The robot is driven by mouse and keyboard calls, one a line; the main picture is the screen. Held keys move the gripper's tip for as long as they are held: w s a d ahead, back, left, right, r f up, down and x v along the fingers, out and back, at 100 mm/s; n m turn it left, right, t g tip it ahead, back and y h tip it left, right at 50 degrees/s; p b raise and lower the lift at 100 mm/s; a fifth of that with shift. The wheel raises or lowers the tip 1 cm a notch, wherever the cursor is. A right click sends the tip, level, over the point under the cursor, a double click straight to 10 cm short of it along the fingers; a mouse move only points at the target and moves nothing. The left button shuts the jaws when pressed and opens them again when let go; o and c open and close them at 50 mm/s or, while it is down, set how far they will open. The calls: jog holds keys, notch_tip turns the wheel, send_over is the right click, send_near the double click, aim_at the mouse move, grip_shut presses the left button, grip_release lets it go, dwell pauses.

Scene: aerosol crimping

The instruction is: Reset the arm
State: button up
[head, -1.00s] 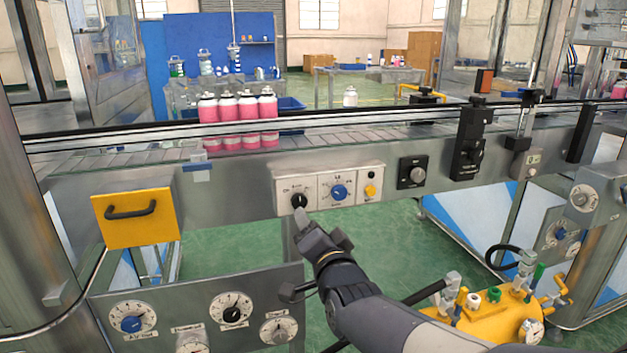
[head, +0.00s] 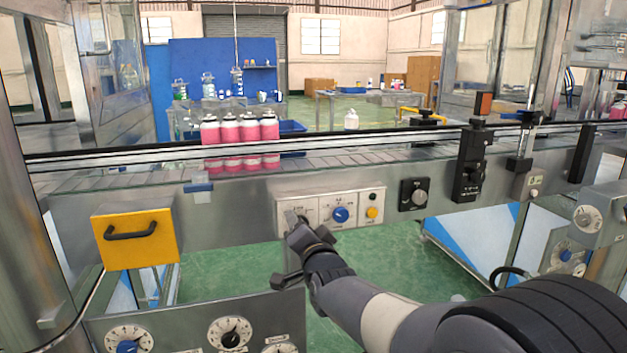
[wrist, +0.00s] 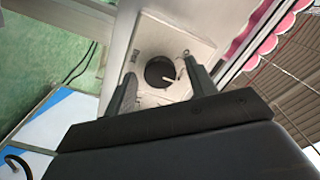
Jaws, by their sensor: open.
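My gripper (head: 291,217) is in front of the left end of the white control panel (head: 325,206) on the conveyor's front side. In the head view it covers the panel's left dial. In the wrist view my gripper (wrist: 160,76) is open, one finger on each side of a round black knob (wrist: 159,71). Gaps show between the knob and both fingers, and nothing is held. How far the fingertips are from the panel face is unclear.
A blue knob (head: 340,215) and a yellow button (head: 372,212) sit just right of my gripper. Pink cans (head: 249,132) stand on the conveyor above. A yellow drawer (head: 136,236) is at left. A gauge panel (head: 187,308) lies below. Green floor shows between.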

jog(key=shift+s, duration=0.1)
jog(key=s+d+n+p, duration=0.3)
jog(key=s+n+p, duration=0.6)
jog(key=s+p, duration=0.1)
jog(key=shift+n+p, duration=0.4)
jog(key=shift+p, duration=0.15)
dwell(1.9)
